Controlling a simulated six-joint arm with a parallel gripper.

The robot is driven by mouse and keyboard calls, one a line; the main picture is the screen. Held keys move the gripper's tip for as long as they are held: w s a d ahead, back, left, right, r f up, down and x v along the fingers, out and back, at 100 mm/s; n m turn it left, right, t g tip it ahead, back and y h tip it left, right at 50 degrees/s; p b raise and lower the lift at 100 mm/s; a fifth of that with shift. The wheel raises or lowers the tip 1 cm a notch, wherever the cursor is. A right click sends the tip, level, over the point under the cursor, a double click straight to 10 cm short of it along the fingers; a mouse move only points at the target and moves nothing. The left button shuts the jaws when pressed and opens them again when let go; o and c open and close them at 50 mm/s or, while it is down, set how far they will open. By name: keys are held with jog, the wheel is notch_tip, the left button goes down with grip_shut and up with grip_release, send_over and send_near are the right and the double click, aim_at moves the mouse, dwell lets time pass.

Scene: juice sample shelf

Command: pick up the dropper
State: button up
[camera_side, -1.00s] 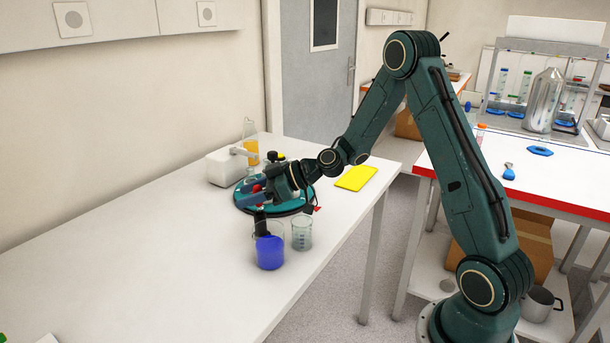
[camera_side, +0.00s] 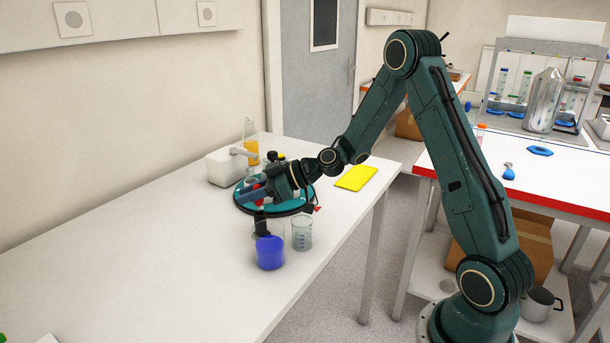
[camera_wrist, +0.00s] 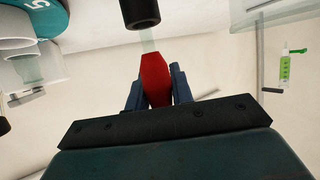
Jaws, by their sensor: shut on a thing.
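The dropper has a red bulb (camera_wrist: 155,78), seen in the wrist view between the two blue fingers of my gripper (camera_wrist: 158,85). A pale, see-through stem runs from the bulb toward a dark round piece (camera_wrist: 140,12) at the top edge; I cannot tell whether that belongs to the dropper. In the side view my gripper (camera_side: 254,192) is shut over the round teal carousel (camera_side: 297,208) on the white table. A bit of red shows at its fingers, and the dropper's lower part is hidden.
A beaker of blue liquid (camera_side: 270,254) and a clear beaker (camera_side: 302,234) stand close in front of the carousel.

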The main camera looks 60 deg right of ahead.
notch_tip(320, 180, up, 20)
dwell(0.7)
dwell(0.5)
notch_tip(320, 180, up, 8)
dwell(1.1)
jog(key=s+a+f, duration=0.3)
jog(key=f, duration=0.4)
jog(key=s+a+f, duration=0.3)
jog(key=s+f, duration=0.1)
jog(key=f, duration=0.3)
jog(key=shift+s+f, duration=0.15)
jog(key=shift+s, duration=0.1)
jog(key=shift+f, duration=0.2)
